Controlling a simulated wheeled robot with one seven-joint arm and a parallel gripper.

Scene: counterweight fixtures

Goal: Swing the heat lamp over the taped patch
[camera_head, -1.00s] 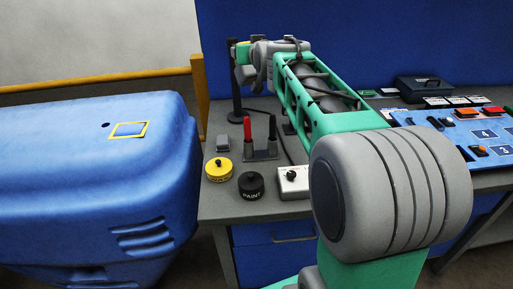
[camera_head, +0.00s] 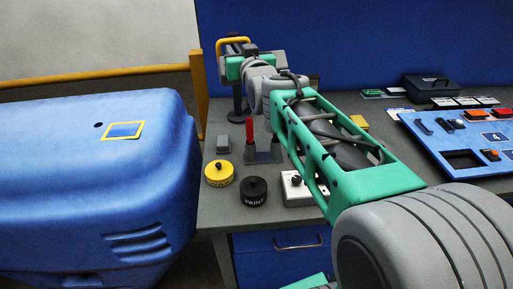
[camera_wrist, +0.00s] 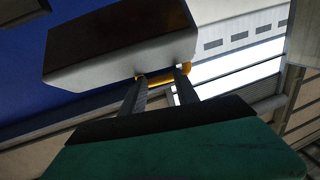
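The heat lamp's black post (camera_head: 238,103) stands at the bench's back left in the head view; my arm hides much of its top. A yellow handle (camera_head: 233,40) shows above my wrist. In the wrist view a box-like lamp head (camera_wrist: 120,50), pale-edged and dark-faced, fills the upper left, with the yellow handle (camera_wrist: 158,82) below it. My gripper (camera_wrist: 160,78) has its two fingers apart, their tips at the handle; I cannot tell whether they touch it. The taped patch (camera_head: 139,130) is a yellow square outline on the blue body panel (camera_head: 60,165), left of the bench.
On the bench (camera_head: 218,212) are a yellow-lidded pot (camera_head: 219,174), a black PAINT pot (camera_head: 253,192), red and black upright handles (camera_head: 250,135) and a white knob box (camera_head: 300,190). A blue control panel (camera_head: 450,135) lies right. A yellow rail (camera_head: 100,76) runs behind the blue panel.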

